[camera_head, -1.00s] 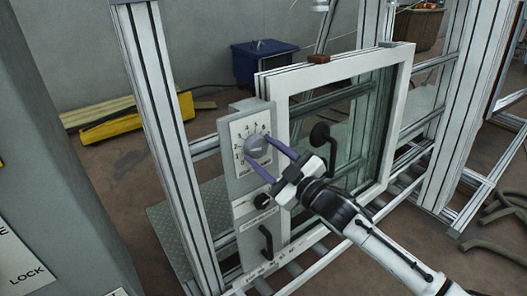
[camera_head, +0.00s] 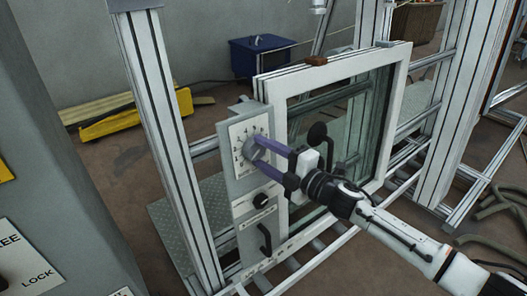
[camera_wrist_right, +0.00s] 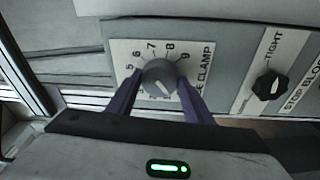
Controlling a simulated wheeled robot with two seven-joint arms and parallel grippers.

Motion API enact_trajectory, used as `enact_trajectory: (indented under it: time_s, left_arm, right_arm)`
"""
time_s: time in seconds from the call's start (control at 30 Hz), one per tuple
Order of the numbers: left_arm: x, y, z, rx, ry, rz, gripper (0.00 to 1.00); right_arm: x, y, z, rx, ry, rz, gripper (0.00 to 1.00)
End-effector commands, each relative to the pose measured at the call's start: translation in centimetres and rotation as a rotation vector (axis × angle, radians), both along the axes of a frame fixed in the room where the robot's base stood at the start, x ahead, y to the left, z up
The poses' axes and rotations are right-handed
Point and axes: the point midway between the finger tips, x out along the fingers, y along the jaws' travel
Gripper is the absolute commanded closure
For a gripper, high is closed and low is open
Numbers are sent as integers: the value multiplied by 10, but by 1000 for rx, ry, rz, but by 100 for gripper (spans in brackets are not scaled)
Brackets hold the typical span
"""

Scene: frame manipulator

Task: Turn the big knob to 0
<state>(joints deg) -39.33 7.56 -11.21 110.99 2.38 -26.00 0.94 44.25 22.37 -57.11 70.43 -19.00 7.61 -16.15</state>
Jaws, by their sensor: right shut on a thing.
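The big knob (camera_head: 250,150) is a round grey dial on a white numbered plate (camera_head: 237,134), upper part of the grey panel. It also shows in the right wrist view (camera_wrist_right: 158,75), with 5 to 9 readable around it. A short white mark on its face points toward the lower right of that view; the number there is hidden. My right gripper (camera_head: 254,152) has its purple fingers on opposite sides of the knob, shut on it. The fingers also show in the wrist view (camera_wrist_right: 160,80). My left gripper is not in view.
A small black knob (camera_head: 261,201) and a black handle (camera_head: 265,240) sit lower on the panel. A white window frame (camera_head: 402,85) with a black handle (camera_head: 318,134) stands just right. A grey cabinet (camera_head: 55,140) fills the left side.

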Motion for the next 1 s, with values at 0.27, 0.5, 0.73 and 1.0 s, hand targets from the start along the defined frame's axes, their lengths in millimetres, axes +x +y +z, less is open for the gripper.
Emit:
enact_trajectory:
  time_s: [0.27, 0.5, 0.73, 1.0]
  left_arm:
    - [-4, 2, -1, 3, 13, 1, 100]
    - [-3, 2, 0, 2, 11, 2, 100]
    - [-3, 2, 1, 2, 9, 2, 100]
    - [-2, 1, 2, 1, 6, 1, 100]
  right_arm:
    - [0, 0, 2, -93, -68, 12, 76]
    - [0, 0, 1, -117, -87, 16, 76]
    - [0, 0, 1, -121, -90, 16, 76]
    - [0, 0, 1, -121, -89, 16, 35]
